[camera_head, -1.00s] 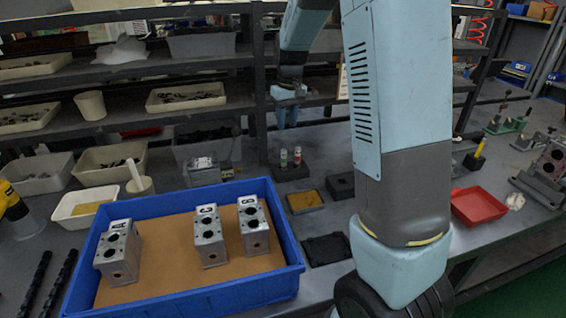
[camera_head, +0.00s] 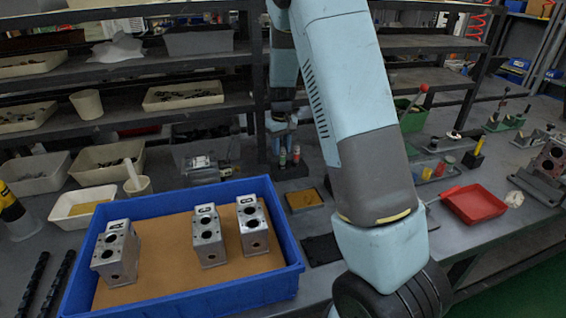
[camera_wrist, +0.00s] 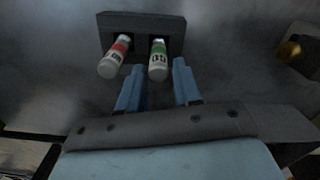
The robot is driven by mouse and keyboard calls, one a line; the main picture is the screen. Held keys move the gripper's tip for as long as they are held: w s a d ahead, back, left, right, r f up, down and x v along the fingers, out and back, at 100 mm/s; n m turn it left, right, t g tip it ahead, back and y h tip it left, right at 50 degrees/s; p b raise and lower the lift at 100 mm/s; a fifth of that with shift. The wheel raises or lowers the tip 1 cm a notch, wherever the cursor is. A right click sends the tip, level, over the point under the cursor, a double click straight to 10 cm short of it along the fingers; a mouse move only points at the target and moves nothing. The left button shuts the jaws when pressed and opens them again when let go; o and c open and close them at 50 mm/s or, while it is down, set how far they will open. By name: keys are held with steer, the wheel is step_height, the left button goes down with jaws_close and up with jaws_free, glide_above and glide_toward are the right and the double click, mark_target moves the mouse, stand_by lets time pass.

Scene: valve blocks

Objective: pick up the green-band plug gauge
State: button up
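The green-band plug gauge (camera_wrist: 158,60) has a white, marked end and a green band. It stands in the right-hand hole of a dark holder block (camera_wrist: 145,20). The red-band plug gauge (camera_wrist: 115,57) stands in the left-hand hole. My gripper (camera_wrist: 158,85) is open, its two blue fingers apart and empty. In the wrist view the green-band gauge's end lies just beyond the fingertips, lined up with the gap.
A blue tray (camera_head: 180,299) with several metal valve blocks stands at the front left. A red tray (camera_head: 474,204) lies at the right. Dark shelves with bins (camera_head: 184,96) rise behind.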

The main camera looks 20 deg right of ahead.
mark_target(282, 167)
steer(key=shift+s+d+f, duration=0.1)
steer(key=shift+s+f, duration=0.05)
steer(key=shift+f, duration=1.2)
steer(key=shift+s+f, duration=0.1)
steer(key=shift+f, duration=1.25)
steer(key=shift+c, duration=0.2)
jaws_close()
